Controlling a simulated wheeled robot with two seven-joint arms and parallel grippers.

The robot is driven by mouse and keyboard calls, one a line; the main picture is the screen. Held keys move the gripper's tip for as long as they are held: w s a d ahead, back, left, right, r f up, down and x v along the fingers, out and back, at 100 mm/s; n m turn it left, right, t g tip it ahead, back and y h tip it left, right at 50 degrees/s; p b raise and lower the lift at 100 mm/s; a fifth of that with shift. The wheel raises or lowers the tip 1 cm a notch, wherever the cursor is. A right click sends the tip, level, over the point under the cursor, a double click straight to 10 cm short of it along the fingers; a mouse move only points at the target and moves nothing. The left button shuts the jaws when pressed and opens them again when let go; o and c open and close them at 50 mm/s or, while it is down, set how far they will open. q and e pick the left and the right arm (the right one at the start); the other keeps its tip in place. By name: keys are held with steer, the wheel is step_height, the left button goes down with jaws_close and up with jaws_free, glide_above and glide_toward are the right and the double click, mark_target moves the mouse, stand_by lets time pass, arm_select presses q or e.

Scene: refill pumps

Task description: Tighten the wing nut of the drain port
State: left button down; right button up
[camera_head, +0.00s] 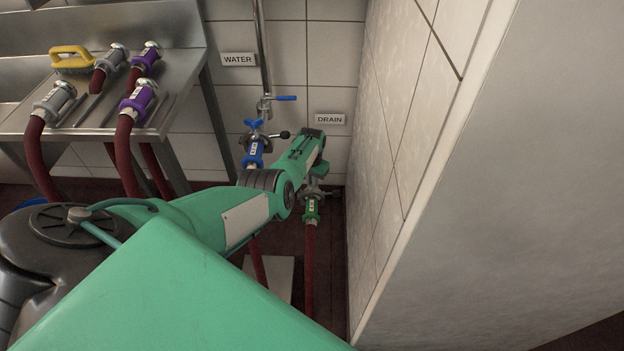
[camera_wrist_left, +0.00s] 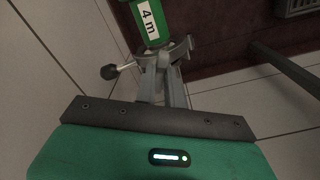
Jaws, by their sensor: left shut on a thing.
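The drain port is under the DRAIN sign (camera_head: 330,119), beside the right wall. Below the clamp, a green hose coupling (camera_head: 311,208) hangs with a red hose; in the left wrist view, this coupling (camera_wrist_left: 150,20) reads "4 m". My left gripper (camera_wrist_left: 167,72) is at the clamp, its grey fingers closed together there. It is shut on the wing nut, which the fingers mostly hide. In the head view my green forearm covers most of the gripper. My right gripper is not in view.
A steel bench (camera_head: 178,85) at the left holds several hose couplings and a yellow brush (camera_head: 71,59). The right wall (camera_head: 400,150) is close to the drain port.

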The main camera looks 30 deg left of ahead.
arm_select(q)
steer(key=m, duration=0.3)
steer(key=shift+a+m, duration=0.1)
steer(key=shift+m, duration=1.2)
steer(key=m, duration=0.5)
steer(key=shift+w, duration=0.1)
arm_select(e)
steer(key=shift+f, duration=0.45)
arm_select(q)
steer(key=shift+m, duration=0.3)
steer(key=c, duration=1.5)
jaws_free()
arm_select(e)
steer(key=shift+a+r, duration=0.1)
